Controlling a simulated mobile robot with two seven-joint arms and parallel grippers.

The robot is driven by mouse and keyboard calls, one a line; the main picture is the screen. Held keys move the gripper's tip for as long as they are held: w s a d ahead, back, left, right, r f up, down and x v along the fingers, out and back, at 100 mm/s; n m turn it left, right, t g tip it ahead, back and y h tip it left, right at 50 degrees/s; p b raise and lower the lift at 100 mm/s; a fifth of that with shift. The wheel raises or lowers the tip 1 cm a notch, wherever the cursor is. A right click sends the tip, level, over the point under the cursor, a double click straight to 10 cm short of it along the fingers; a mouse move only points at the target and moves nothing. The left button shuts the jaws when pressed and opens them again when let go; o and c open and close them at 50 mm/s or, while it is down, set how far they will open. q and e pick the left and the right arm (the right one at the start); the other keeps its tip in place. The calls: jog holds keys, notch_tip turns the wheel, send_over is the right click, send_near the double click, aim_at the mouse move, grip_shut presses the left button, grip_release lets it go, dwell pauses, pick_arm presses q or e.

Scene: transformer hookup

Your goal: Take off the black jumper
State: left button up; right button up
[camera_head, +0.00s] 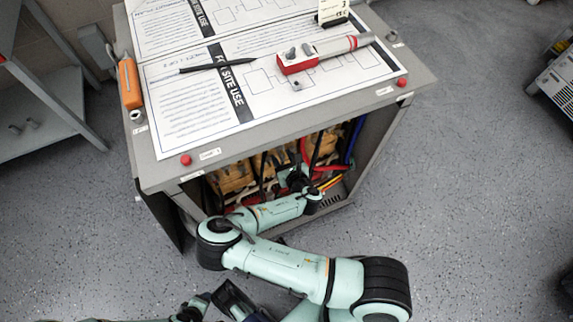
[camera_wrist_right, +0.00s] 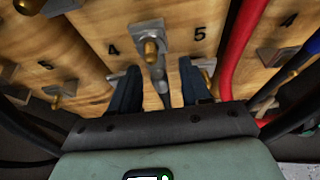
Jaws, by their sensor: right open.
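My right gripper (camera_head: 297,178) reaches into the open front of the grey cabinet (camera_head: 420,78). In the right wrist view its two dark fingers (camera_wrist_right: 160,92) are open and point at a wooden terminal board (camera_wrist_right: 95,22). A grey metal terminal (camera_wrist_right: 147,28) with a brass stud sits just beyond the fingertips, between the labels 4 and 5. A grey lug-like piece hangs from it into the gap between the fingers. Black cables (camera_wrist_right: 292,78) run at the right; which one is the black jumper I cannot tell. Dark parts of my left arm show at the head view's bottom edge.
A red cable (camera_wrist_right: 238,45) runs close beside the right finger. Papers, a black pen (camera_head: 217,66), a red-and-grey tester (camera_head: 325,54) and an orange tool (camera_head: 129,84) lie on the cabinet top. A grey shelf (camera_head: 45,118) stands at left.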

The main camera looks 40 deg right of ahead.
jog(key=shift+w+d, duration=0.1)
jog(key=shift+w, duration=0.2)
grip_shut()
jog(key=c, duration=0.8)
grip_release()
grip_shut()
jog(key=shift+s+a+p, duration=0.25)
jog(key=shift+s+p, duration=0.05)
jog(key=shift+s, duration=0.45)
jog(key=shift+s+a+p, duration=0.2)
jog(key=shift+s+p, duration=0.1)
jog(key=shift+s, duration=0.45)
jog(key=shift+s+a+p, duration=0.15)
jog(key=shift+s+a, duration=0.1)
jog(key=shift+s, duration=0.55)
jog(key=shift+s+a+p, duration=0.2)
jog(key=shift+s+a, duration=0.1)
jog(key=shift+s, duration=0.55)
jog(key=shift+s+a+p, duration=0.15)
jog(key=shift+s+a, duration=0.1)
jog(key=shift+s, duration=0.55)
